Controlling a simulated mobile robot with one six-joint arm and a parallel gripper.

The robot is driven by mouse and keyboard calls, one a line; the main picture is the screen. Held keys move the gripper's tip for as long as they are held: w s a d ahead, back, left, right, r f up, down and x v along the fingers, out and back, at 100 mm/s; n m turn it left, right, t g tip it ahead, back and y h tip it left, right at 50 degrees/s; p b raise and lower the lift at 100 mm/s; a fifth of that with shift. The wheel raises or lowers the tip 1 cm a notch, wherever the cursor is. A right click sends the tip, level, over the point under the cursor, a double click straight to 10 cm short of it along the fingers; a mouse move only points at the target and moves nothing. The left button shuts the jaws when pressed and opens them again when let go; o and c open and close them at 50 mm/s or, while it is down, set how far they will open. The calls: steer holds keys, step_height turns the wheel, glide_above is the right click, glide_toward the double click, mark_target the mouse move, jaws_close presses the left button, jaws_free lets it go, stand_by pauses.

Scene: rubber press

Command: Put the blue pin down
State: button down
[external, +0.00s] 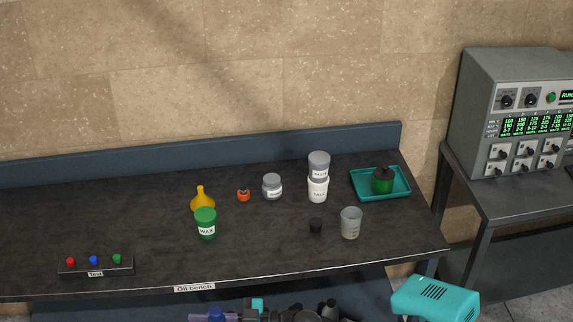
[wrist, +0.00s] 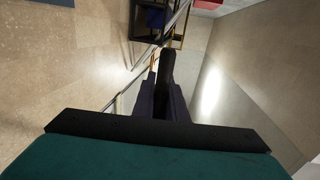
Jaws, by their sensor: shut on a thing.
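My gripper (external: 197,317) shows at the bottom edge of the external view, in front of the bench and partly cut off. Its purple fingers point left, with a small blue piece, seemingly the blue pin (external: 215,313), at them. In the wrist view the fingers are shut on a dark, slim thing (wrist: 167,66) that sticks out past them; its colour is lost in shadow there. It is held off the bench, with no surface close under it. A black block marked Test (external: 96,272) at the bench's front left carries red, blue and green knobs.
Bench surface between block and wax jar is clear.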

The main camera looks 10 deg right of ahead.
step_height(320, 180, up, 21)
steer(key=p, duration=2)
steer(key=shift+r, duration=0.15)
steer(key=w+d+m+t+h, duration=0.1)
steer(key=w+d+m+t, duration=0.2)
steer(key=w, duration=0.8)
steer(key=w+d+m+t+h, duration=0.1)
steer(key=w+d+t, duration=0.3)
steer(key=w, duration=0.8)
steer(key=w+d+m+t+h, duration=0.3)
steer(key=w+d+m+h, duration=0.1)
steer(key=w+d, duration=1.2)
steer(key=shift+w+t, duration=0.3)
steer(key=shift+w, duration=0.35)
steer(key=shift+d, duration=0.1)
